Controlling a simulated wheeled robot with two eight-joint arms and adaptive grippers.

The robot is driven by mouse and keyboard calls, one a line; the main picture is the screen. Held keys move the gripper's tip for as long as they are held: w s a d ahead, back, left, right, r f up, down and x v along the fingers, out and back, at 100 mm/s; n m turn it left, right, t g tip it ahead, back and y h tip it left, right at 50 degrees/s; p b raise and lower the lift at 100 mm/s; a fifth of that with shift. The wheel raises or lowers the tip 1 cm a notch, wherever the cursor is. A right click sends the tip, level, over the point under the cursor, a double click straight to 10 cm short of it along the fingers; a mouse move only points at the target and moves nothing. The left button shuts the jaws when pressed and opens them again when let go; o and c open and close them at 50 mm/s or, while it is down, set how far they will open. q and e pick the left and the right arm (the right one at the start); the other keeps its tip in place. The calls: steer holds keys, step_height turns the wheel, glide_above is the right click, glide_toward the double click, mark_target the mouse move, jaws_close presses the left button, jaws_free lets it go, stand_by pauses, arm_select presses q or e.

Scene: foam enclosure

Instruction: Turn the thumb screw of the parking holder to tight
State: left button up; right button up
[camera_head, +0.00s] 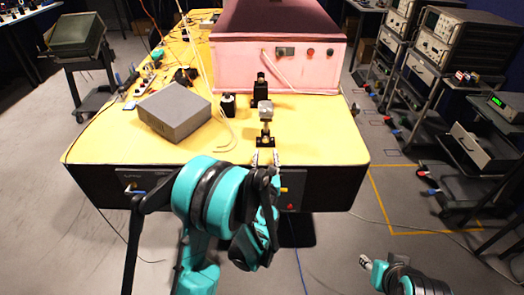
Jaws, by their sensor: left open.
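A small post-like holder (266,127) with a grey block on top and a black foot stands upright near the front edge of the yellow table; it looks like the parking holder. Its thumb screw is too small to make out. My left gripper (266,157) is open at the table's front edge, its fingertips pointing at the holder's foot. Nothing shows between its fingers. I cannot tell whether it touches the holder. My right gripper (368,263) is low at the bottom right, away from the table, and its fingers are too small to judge.
The yellow table (320,140) carries a pink enclosure (285,62) at the back, a grey box (175,110), a small black-and-white cylinder (228,104) and a black post (261,90) behind the holder. Cables and small parts lie at left. The table's right front is clear.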

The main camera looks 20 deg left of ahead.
mark_target(266, 141)
arm_select(q)
steer(key=x, duration=0.7)
steer(key=shift+w+a+f, duration=0.1)
steer(key=shift+w+a, duration=0.05)
steer(key=shift+w, duration=0.25)
jaws_close()
